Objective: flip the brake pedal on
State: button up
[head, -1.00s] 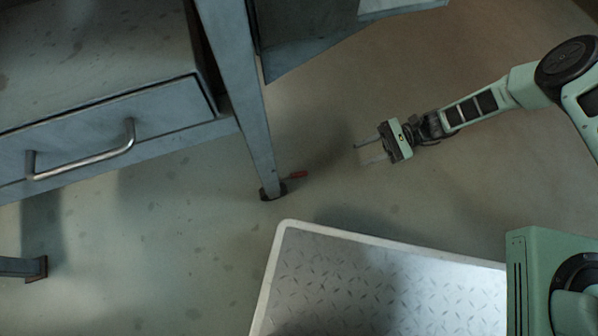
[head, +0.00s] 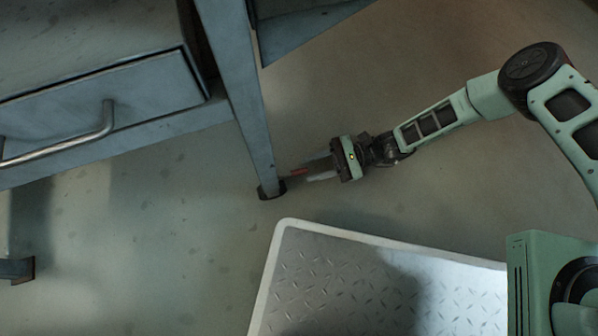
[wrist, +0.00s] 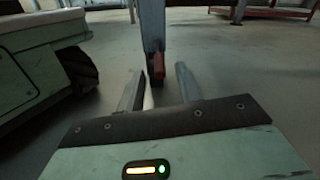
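The brake pedal (head: 298,171) is a small red lever low on the caster at the foot of the grey-blue table leg (head: 246,110). It also shows in the wrist view (wrist: 158,66), upright in the gap between the fingertips. My gripper (head: 307,171) is open, low beside the leg on its right, with its fingers pointing left at the pedal. The wrist view shows the two fingers (wrist: 160,70) apart, one on each side of the pedal. Whether either finger touches the pedal cannot be told. The caster (head: 271,190) is dark and partly hidden by the leg.
The table's drawer (head: 110,115) with a metal bar handle (head: 75,148) is at the upper left. A white-edged platform with a diamond-plate top (head: 330,285) lies at the bottom. In the wrist view, a red low frame (wrist: 275,12) stands far back. The floor between is clear.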

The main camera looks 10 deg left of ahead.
aim_at(299, 171)
jog(key=shift+b+x, duration=0.65)
jog(key=shift+x, duration=1.5)
